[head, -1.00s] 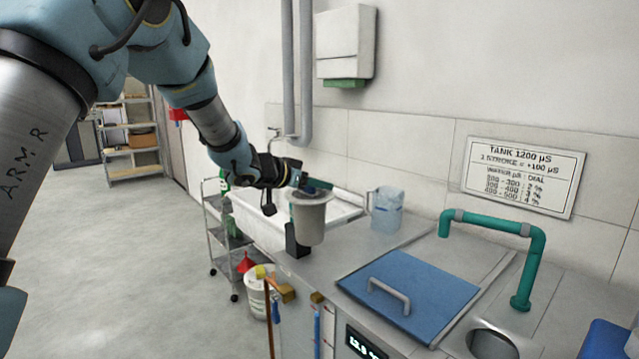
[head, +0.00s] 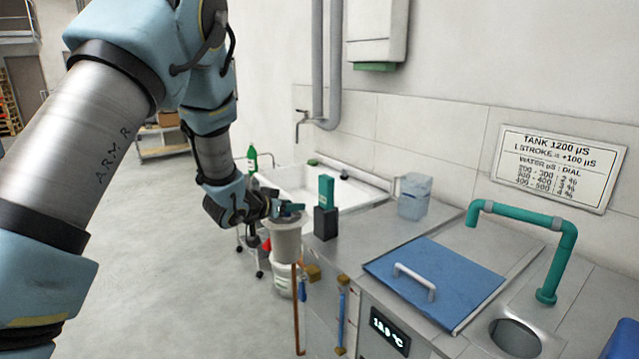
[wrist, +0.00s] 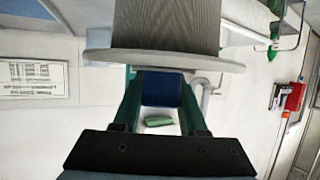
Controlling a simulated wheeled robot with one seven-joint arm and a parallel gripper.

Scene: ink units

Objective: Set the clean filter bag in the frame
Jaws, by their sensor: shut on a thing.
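The filter bag (head: 287,242) is a pale grey cylinder with a wider rim at its top. My gripper (head: 287,212) is shut on it at the rim, and the bag hangs upright in front of the counter's left end. In the wrist view my gripper (wrist: 163,88) has a blue piece between its green fingers, against the rim of the ribbed grey bag (wrist: 167,28). A round metal-rimmed opening (head: 514,340) lies in the counter at the lower right; I cannot tell whether it is the frame. The bag's lower end is clear of the counter top.
A dark block with a green piece (head: 326,205) stands on the counter beside the bag. A blue lid (head: 435,283), teal pipe (head: 566,255) and clear jug (head: 413,197) are to the right. A white sink (head: 325,185) lies behind. Tools with long handles (head: 297,310) lean below.

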